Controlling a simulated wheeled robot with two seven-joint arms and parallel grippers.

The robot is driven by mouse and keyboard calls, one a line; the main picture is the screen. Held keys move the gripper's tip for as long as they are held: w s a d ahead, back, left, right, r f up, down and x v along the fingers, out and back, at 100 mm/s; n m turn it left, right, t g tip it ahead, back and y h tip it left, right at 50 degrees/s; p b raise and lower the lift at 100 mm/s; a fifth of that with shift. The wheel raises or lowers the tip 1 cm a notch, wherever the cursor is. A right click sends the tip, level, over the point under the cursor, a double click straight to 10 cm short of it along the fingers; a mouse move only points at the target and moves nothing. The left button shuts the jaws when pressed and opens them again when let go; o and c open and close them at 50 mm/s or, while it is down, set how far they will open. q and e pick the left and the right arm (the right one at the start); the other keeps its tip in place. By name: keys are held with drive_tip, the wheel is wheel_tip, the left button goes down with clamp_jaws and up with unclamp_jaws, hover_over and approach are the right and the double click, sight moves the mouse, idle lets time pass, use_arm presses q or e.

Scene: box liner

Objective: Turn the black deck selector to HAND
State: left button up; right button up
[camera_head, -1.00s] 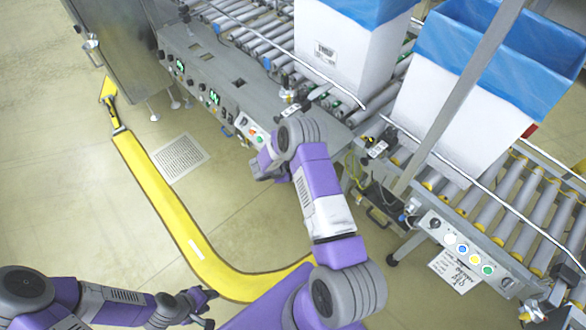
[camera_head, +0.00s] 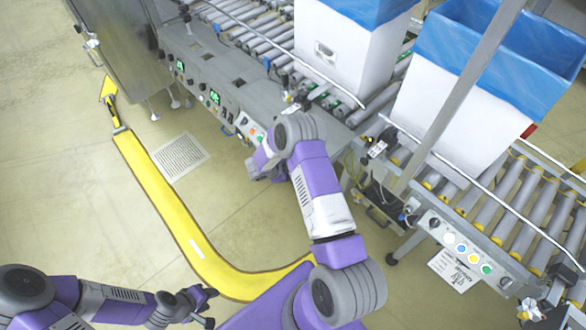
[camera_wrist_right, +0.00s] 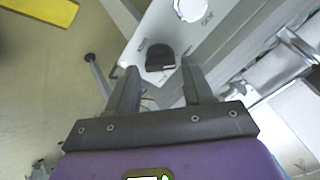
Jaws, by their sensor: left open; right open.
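The black selector (camera_wrist_right: 160,57) is a dark knob on a pale panel (camera_wrist_right: 156,26) in the right wrist view. My right gripper (camera_wrist_right: 152,72) is open, with its two fingers pointing toward the panel. The knob shows between and just beyond the fingertips, and I cannot tell whether either finger touches it. The knob's marked positions are too small to read. In the head view my right gripper (camera_head: 262,168) is by the front of the machine, and my arm hides the knob. My left gripper (camera_head: 206,304) is open and empty, low over the floor, far from the panel.
A panel with coloured buttons (camera_head: 250,129) is on the machine front beside my right gripper. Another button panel (camera_head: 460,247) is at the right. Blue-lined white boxes (camera_head: 345,45) stand on the roller conveyor. A yellow floor strip (camera_head: 165,205) curves across open floor.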

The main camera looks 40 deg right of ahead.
drive_tip(key=p+v, duration=0.1)
drive_tip(key=v, duration=0.4)
drive_tip(key=shift+r, duration=0.15)
drive_tip(key=s+a+f+n+t+y, duration=0.2)
drive_tip(key=s+a+n+y, duration=0.15)
drive_tip(key=a+n, duration=0.35)
drive_tip(key=s+a+f+n+t+y, duration=0.1)
drive_tip(key=s+a+f+n+y, duration=0.2)
drive_tip(key=a+n, duration=0.45)
drive_tip(key=s+a+r+n+g+y, duration=0.1)
drive_tip(key=s+a+n+y, duration=0.2)
drive_tip(key=s, duration=0.4)
drive_tip(key=s+a+r+n+g+y, duration=0.2)
drive_tip(key=s+a+n+y, duration=0.1)
drive_tip(key=s+a+n, duration=0.2)
drive_tip(key=s+a, duration=0.2)
drive_tip(key=shift+s+a+n, duration=0.2)
drive_tip(key=shift+s+n, duration=0.15)
drive_tip(key=shift+s, duration=0.05)
